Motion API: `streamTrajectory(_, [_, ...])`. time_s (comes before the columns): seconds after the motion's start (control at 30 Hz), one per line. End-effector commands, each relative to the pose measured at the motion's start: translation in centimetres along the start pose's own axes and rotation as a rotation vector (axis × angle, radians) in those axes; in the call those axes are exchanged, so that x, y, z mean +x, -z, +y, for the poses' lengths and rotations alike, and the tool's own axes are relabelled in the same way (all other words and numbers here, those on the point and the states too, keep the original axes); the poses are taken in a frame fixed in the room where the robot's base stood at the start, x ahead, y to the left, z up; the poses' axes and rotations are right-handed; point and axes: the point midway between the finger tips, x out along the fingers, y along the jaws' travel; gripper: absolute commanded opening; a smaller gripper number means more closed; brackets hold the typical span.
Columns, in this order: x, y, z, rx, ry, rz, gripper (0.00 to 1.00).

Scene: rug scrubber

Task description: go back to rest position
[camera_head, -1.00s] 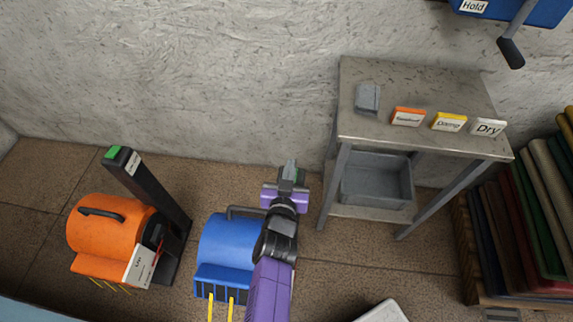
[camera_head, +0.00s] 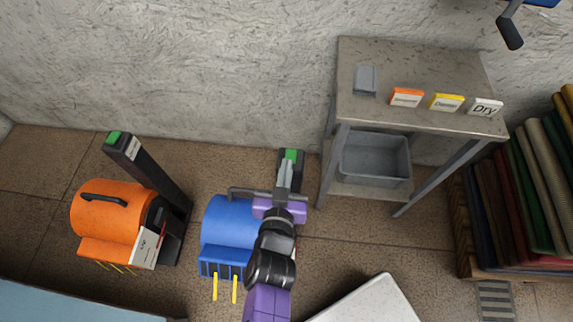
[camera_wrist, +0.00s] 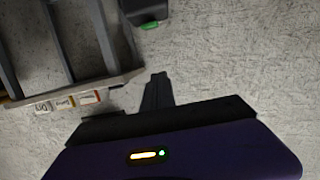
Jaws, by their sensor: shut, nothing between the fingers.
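My gripper (camera_head: 285,172) is in the middle of the head view, above the blue scrubber (camera_head: 226,222) and in front of its dark handle post with a green top (camera_head: 291,155). Its fingers are together and hold nothing. My purple and black arm hides part of the blue machine. In the wrist view, the shut fingers (camera_wrist: 158,82) point at the grey wall, and the dark post end with the green patch (camera_wrist: 150,25) shows above them, apart from them.
An orange scrubber (camera_head: 107,215) stands at the left. A metal table (camera_head: 400,115) at the right bears a grey block and orange, yellow and white tags; a grey bin (camera_head: 375,160) sits on its lower shelf. A white panel (camera_head: 375,300) is at the bottom.

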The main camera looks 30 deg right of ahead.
Motion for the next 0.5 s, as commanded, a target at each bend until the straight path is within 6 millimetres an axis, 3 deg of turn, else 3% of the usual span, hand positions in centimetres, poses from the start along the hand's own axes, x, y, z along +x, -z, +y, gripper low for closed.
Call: streamTrajectory(0.5, [0.08, 0.09, 0.12, 0.049, -0.002, 0.0, 0.0])
